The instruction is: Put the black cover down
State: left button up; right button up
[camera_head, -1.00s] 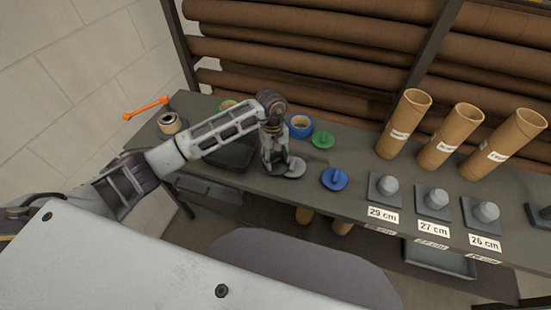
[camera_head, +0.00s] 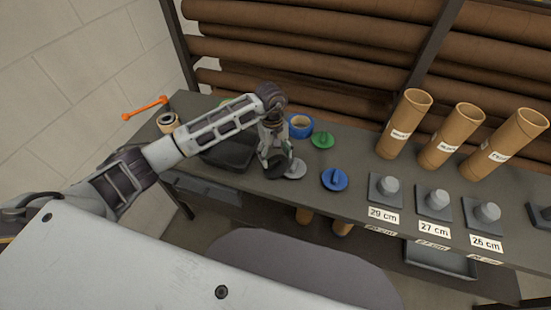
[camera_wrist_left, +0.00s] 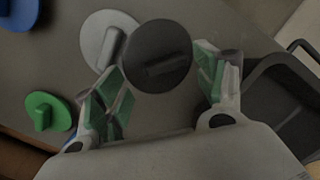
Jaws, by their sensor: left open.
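The black cover (camera_wrist_left: 157,50) is a round dark disc with a bar handle. In the left wrist view it lies at the top middle, between and just beyond the fingers of my left gripper (camera_wrist_left: 165,82). The fingers are spread, with green pads, and a gap shows on the cover's right. In the head view the black cover (camera_head: 276,170) is partly hidden under my left gripper (camera_head: 278,158), at the table's (camera_head: 225,182) front part. A grey cover (camera_wrist_left: 103,35) sits right beside it, its edge partly overlapped by the black disc in that view. My right gripper is not in view.
A blue cover (camera_head: 335,179) and a green cover (camera_head: 322,139) lie to the right. A black tray (camera_head: 222,155) is left of the gripper. Labelled stands (camera_head: 385,188) and cardboard tubes (camera_head: 404,124) fill the right side.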

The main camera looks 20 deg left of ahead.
pick_arm(q)
notch_tip(320, 180, up, 10)
jog(key=b, duration=0.1)
jog(key=shift+w+a, duration=0.35)
jog(key=shift+w, duration=0.1)
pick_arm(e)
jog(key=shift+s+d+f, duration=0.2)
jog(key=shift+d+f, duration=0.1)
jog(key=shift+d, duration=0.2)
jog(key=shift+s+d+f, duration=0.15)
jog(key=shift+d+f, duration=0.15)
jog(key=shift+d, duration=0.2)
pick_arm(q)
jog(key=shift+f, duration=0.1)
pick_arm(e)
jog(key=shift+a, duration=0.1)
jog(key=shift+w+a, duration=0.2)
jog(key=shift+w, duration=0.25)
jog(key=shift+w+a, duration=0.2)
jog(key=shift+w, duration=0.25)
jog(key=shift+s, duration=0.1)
